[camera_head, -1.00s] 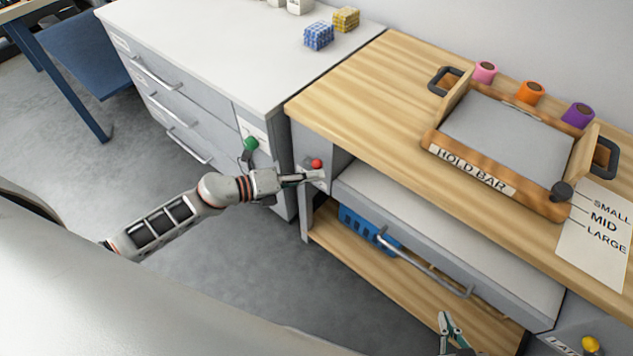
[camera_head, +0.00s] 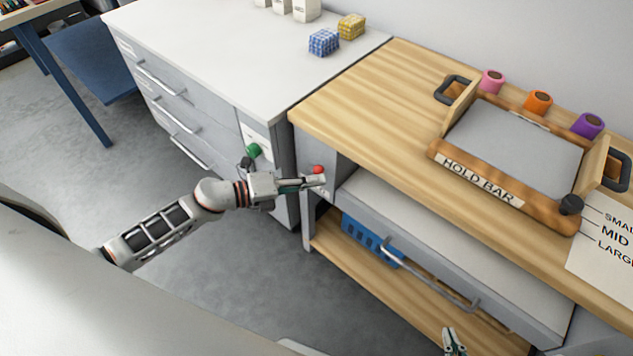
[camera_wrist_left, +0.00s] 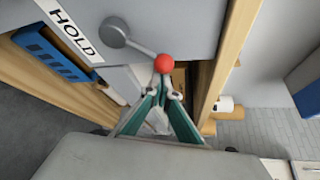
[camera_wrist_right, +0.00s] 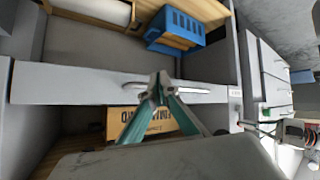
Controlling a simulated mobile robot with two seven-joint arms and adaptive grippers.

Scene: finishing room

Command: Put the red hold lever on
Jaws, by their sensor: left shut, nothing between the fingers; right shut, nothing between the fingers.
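The red hold lever's ball knob (camera_head: 318,168) is on the left end of the bench front. In the left wrist view the red knob (camera_wrist_left: 165,63) ends a short grey arm that runs from a round pivot (camera_wrist_left: 115,32) down to the right, beside a HOLD label (camera_wrist_left: 75,33). My left gripper (camera_head: 322,181) is shut and empty, its fingertips just below the knob; I cannot tell whether they touch. The left wrist view shows its tips (camera_wrist_left: 164,80) right under the knob. My right gripper (camera_head: 452,338) is shut and empty, low in front of the bench; its tips (camera_wrist_right: 158,84) face a drawer handle.
A board marked HOLD BAR (camera_head: 480,182) stands on the wooden bench top (camera_head: 360,95). Below are a drawer with a long handle (camera_head: 430,278) and a blue basket (camera_head: 365,238). A green knob (camera_head: 253,150) is on the white cabinet to the left. Open floor lies in front.

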